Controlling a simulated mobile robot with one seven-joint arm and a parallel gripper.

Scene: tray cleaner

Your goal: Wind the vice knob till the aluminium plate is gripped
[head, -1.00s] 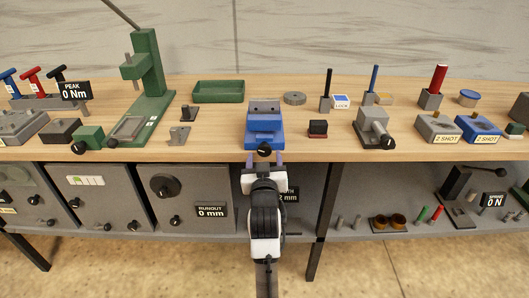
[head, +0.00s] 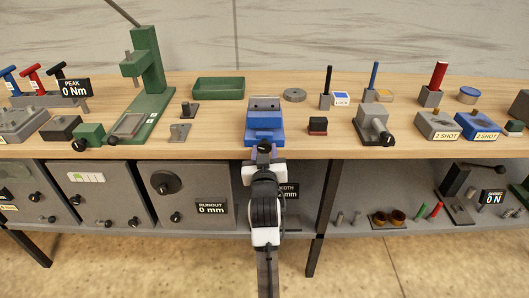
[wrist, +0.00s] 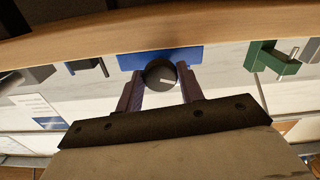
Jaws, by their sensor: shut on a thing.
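The blue vice (head: 264,136) stands at the front edge of the bench, with a grey plate-like piece (head: 264,103) at its top; I cannot tell whether its jaws touch that piece. The black vice knob (wrist: 160,75) faces the wrist camera and carries a pale index mark. My gripper (wrist: 160,84) has one finger on each side of the knob and is shut on it. In the head view my gripper (head: 264,151) reaches up to the vice front from below, and it hides most of the knob.
The green press (head: 148,75) and a green tray (head: 219,88) stand to the left and behind. A small red-and-black block (head: 318,125) and a grey fixture (head: 373,125) stand to the right. Grey cabinets (head: 182,190) sit under the bench edge beside my arm.

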